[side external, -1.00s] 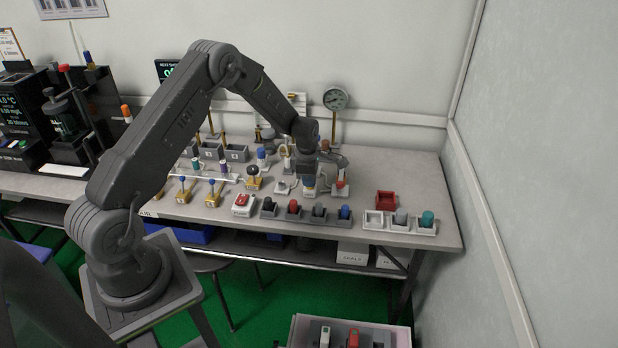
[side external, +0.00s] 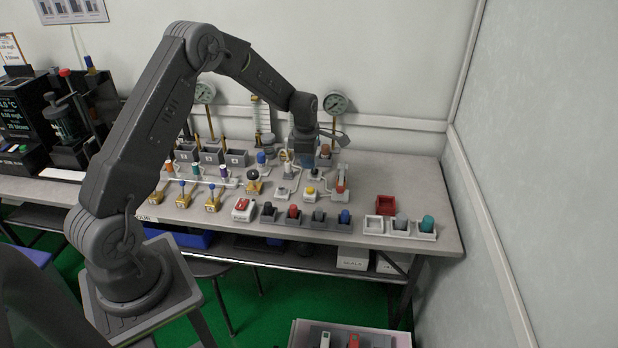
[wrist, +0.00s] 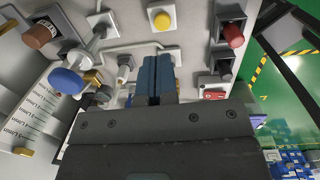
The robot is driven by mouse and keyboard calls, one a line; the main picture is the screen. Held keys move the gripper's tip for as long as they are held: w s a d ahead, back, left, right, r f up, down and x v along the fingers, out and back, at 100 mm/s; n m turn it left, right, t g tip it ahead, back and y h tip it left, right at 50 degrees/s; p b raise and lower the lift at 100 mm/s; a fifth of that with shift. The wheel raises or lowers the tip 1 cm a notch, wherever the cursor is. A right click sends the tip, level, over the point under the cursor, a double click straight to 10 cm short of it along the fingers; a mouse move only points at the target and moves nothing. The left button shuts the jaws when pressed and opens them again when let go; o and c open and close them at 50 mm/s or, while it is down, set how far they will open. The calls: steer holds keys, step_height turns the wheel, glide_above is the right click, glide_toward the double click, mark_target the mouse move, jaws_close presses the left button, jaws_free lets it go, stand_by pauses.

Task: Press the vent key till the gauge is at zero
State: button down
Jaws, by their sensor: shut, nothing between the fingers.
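A yellow round button (side external: 309,191) on a white block sits near the middle of the bench; it also shows at the top of the wrist view (wrist: 161,20). A grey-topped key on a white block (side external: 283,193) sits left of it. I can read no label marking the vent key. My gripper (side external: 305,159) is above the bench, behind and clear of the yellow button. In the wrist view its blue fingers (wrist: 156,78) are together and empty. A round gauge (side external: 336,103) stands on a post behind, another gauge (side external: 204,92) farther left; their readings are too small to tell.
A red-and-white switch (side external: 242,208) and a row of coloured knobs (side external: 293,212) line the bench front. A red-handled valve (side external: 341,183) is right of the yellow button. A red tray (side external: 386,204) and white holders (side external: 375,225) are farther right. Grey bins (side external: 210,155) stand at back left.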

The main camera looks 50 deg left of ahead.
steer(key=shift+s+r, duration=0.1)
steer(key=shift+r, duration=2.35)
steer(key=shift+r, duration=0.1)
steer(key=s+d+r+m+t, duration=0.1)
steer(key=s+d+r+m, duration=0.5)
steer(key=r+m, duration=0.15)
steer(key=s+d+r+m+t, duration=0.1)
steer(key=s+d+r+m, duration=0.5)
steer(key=r, duration=0.3)
steer(key=s+d+m+t, duration=0.1)
steer(key=s+d+m, duration=0.2)
steer(key=s+m, duration=0.3)
steer(key=s+d+r+m+t, duration=0.1)
steer(key=s+d+m, duration=0.3)
steer(key=s+m, duration=0.3)
steer(key=s, duration=0.3)
steer(key=shift+s+r+t, duration=0.2)
steer(key=shift+s+t, duration=0.1)
steer(key=shift+t, duration=0.1)
steer(key=c, duration=1.9)
jaws_free()
steer(key=shift+d+m, duration=0.1)
steer(key=shift+m, duration=0.15)
